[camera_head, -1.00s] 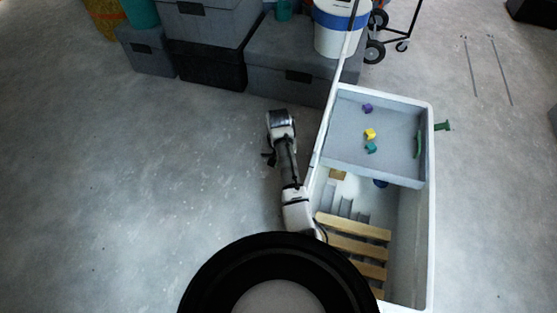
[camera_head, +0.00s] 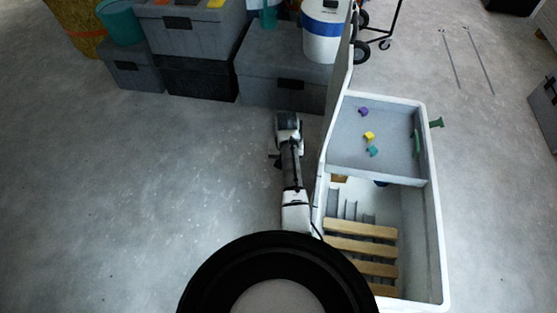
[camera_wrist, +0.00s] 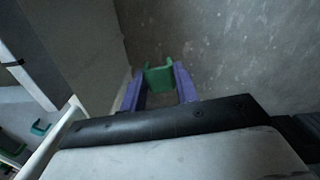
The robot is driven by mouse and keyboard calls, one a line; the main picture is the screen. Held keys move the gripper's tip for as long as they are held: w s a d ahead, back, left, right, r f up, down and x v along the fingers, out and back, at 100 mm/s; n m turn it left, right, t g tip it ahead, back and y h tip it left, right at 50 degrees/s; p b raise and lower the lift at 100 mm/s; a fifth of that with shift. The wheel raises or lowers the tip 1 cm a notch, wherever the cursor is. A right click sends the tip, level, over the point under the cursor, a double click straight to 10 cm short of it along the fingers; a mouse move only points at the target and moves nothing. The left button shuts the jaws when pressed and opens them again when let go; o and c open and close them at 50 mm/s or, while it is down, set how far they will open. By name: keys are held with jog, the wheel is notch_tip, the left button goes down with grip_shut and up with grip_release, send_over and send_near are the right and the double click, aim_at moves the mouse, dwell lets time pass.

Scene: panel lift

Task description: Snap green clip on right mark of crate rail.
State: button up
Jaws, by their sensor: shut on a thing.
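My gripper (camera_wrist: 160,90) has purple fingers, shut on a green clip (camera_wrist: 158,78) in the wrist view. The clip is held over bare grey floor. In the head view my gripper (camera_head: 287,120) is left of the white crate (camera_head: 432,220), apart from it; the clip cannot be made out there. The crate's rim shows as a pale edge at the left of the wrist view (camera_wrist: 50,140). I cannot make out a right mark on a rail in either view.
The crate's grey tray (camera_head: 345,150) holds small purple (camera_head: 364,112), yellow (camera_head: 369,136) and teal (camera_head: 373,151) pieces. Wooden slats (camera_head: 360,246) lie in the lower part. A grey panel (camera_head: 339,75) stands up at the crate's left edge. Grey bins (camera_head: 285,65) stand behind. Left floor is clear.

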jog(key=s+d+r+m+p, duration=0.1)
jog(key=s+d+r+p, duration=0.2)
jog(key=d+r+p, duration=0.55)
notch_tip(320, 180, up, 5)
jog(key=p, duration=1)
send_over(320, 177)
jog(key=shift+m, duration=0.3)
notch_tip(320, 177, down, 7)
jog(key=b, duration=0.6)
jog(key=shift+w+r+b, duration=0.1)
jog(key=shift+r+b, duration=0.1)
jog(key=shift+b, duration=0.1)
jog(key=shift+f+p, duration=0.35)
jog(key=shift+f, duration=0.15)
jog(key=shift+f, duration=0.25)
jog(key=shift+f+b, duration=0.3)
jog(key=shift+f, duration=0.15)
jog(key=shift+f, duration=0.15)
jog(key=shift+f, duration=0.35)
